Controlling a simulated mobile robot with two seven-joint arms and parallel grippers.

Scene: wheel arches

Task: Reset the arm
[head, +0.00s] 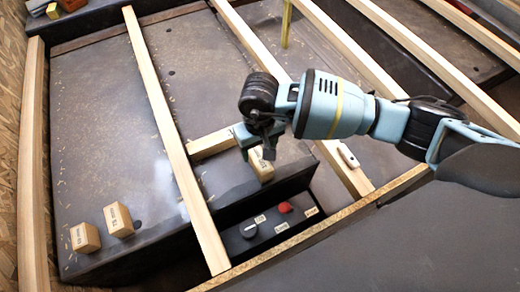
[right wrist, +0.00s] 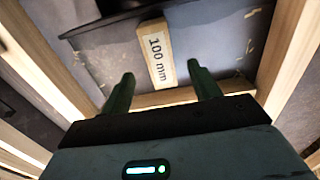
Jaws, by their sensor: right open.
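My right arm comes in from the right in the head view. Its gripper (head: 257,153) points down between the wooden beams, over the dark panel's front edge. In the right wrist view the two green fingers (right wrist: 160,82) stand apart with nothing between them. A wooden block marked "100 mm" (right wrist: 157,55) lies beyond the fingertips in that view. A wooden block (head: 262,168) also shows just below the gripper in the head view; the fingers look clear of it, but the gap is hard to judge. My left gripper is not in view.
Two labelled wooden blocks (head: 118,219) (head: 84,237) lie at the left on the dark panel (head: 100,130). Long wooden beams (head: 160,120) cross above it.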

